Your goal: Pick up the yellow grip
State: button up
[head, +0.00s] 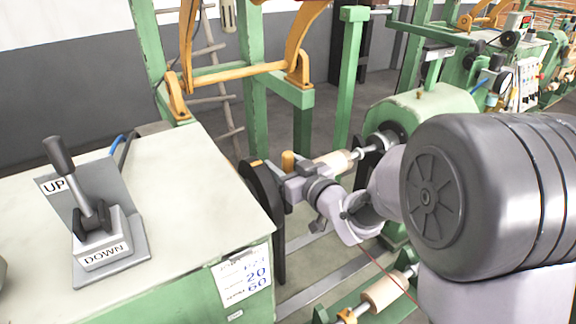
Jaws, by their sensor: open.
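The yellow grip (288,162) is a short upright orange-yellow cylinder in the middle of the head view. It stands beside the dark wheel (262,198) at the right end of the light-topped cabinet. My gripper (291,183) is open, right at the lower part of the grip, as seen from here. My gripper and wrist hide the grip's lower end. I cannot tell whether the fingers are around the grip or only in front of it, or whether they touch it.
A pale cylinder on a shaft (332,160) runs just behind my gripper to a green machine (425,108). The green cabinet (150,190) with an UP/DOWN lever (80,185) stands at left. Green posts and yellow-orange brackets (240,72) rise behind. Another roller (385,290) lies low in front.

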jog(key=shift+w+a, duration=0.2)
jog(key=shift+w, duration=0.1)
grip_shut()
